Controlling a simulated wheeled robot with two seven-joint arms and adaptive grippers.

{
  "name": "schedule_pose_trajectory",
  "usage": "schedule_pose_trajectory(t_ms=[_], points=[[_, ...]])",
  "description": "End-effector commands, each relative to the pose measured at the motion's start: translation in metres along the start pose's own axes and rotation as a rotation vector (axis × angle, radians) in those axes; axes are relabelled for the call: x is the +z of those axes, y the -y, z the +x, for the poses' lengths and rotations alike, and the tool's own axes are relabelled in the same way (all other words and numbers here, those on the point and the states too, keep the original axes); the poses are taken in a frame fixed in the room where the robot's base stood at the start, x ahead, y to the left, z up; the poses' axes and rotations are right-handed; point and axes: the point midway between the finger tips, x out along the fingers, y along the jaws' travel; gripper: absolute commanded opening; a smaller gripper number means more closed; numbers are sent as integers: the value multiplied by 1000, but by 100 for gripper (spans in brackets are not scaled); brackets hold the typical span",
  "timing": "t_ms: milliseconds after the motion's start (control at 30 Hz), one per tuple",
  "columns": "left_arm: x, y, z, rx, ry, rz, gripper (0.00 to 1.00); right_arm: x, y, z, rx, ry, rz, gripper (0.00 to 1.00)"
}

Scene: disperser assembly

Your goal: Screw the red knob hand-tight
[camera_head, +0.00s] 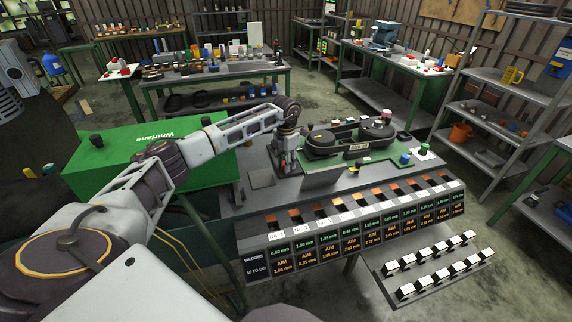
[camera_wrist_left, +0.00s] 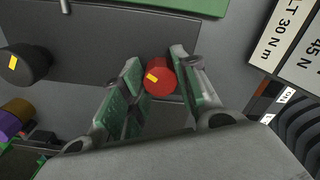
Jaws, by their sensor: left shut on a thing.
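The red knob (camera_wrist_left: 160,80), a short cylinder with a yellow mark, sits between the two green-padded fingers of my left gripper (camera_wrist_left: 155,66) in the left wrist view. The fingers are shut on its sides. Whether the knob is fully seated cannot be told. My right gripper is not in view.
A black knob (camera_wrist_left: 27,63) with a yellow mark stands left of my gripper. A torque label (camera_wrist_left: 285,40) lies at upper right in the wrist view. A rack of labelled wedge bins (camera_head: 350,230) fronts the bench. A green box (camera_head: 125,160) stands left.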

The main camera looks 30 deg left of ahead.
Motion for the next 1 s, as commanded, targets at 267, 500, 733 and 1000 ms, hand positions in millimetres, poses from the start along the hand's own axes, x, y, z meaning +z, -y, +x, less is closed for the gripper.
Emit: schedule_pose_trajectory(t_ms=[267, 500, 733, 1000], points=[[0, 0, 0, 1, 1, 223, 6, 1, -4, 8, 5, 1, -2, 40], [0, 0, 0, 2, 1, 415, 6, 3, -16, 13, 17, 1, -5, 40], [0, 0, 0, 2, 2, 597, 6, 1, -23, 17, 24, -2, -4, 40], [0, 0, 0, 2, 1, 812, 6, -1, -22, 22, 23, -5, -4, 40]])
